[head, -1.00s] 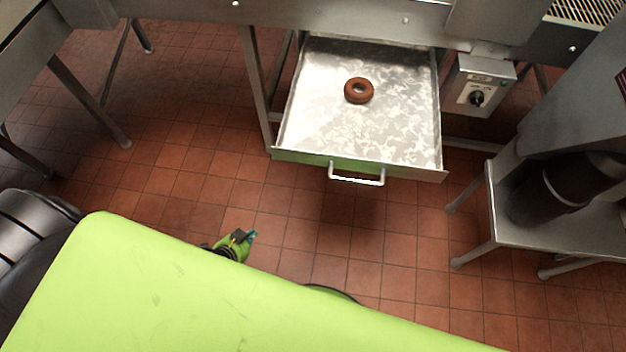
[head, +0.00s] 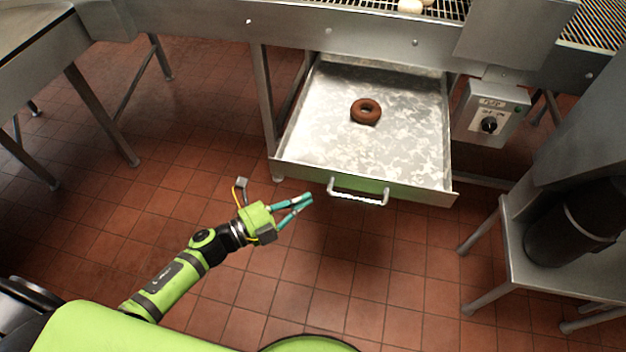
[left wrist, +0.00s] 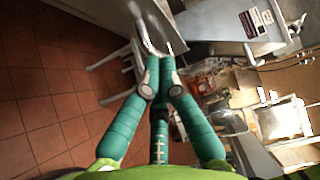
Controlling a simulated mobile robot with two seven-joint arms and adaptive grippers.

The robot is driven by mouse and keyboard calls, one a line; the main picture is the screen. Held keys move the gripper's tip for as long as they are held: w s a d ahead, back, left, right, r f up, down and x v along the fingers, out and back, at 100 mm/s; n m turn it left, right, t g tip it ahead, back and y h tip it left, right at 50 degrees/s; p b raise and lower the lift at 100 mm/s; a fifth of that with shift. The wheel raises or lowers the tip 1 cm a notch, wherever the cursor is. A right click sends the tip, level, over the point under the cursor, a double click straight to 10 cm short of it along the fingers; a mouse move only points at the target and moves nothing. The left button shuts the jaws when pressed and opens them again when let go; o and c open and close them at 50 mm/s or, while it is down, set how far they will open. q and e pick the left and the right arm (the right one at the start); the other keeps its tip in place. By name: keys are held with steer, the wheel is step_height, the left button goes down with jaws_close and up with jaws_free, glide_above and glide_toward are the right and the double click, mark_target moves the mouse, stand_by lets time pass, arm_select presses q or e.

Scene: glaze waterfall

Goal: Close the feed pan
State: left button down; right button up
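The feed pan (head: 410,155) is a shallow metal drawer, pulled out from under the steel machine. Its front has a bar handle (head: 358,194). A brown ring doughnut (head: 366,111) lies in the pan towards the back. My left gripper (head: 309,199) is to the left of the handle, apart from it, with its teal fingers pointing right. Its fingertips come together with nothing between them; the left wrist view also shows them meeting (left wrist: 161,64). A pale bar lies just beyond the fingertips there, probably the handle. My right gripper is not in view.
A control box with a knob (head: 490,118) hangs right of the pan. A low metal stand (head: 535,265) with a dark cylinder (head: 575,228) is at the right. A steel table (head: 35,45) stands at the left. The tiled floor before the pan is open.

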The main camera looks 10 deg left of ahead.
mark_target(330, 174)
arm_select(q)
steer(key=w, duration=0.1)
steer(key=w+d, duration=0.1)
steer(key=w, duration=0.3)
steer(key=shift+w+d, duration=0.15)
steer(key=shift+d, duration=0.15)
steer(key=shift+w, duration=0.15)
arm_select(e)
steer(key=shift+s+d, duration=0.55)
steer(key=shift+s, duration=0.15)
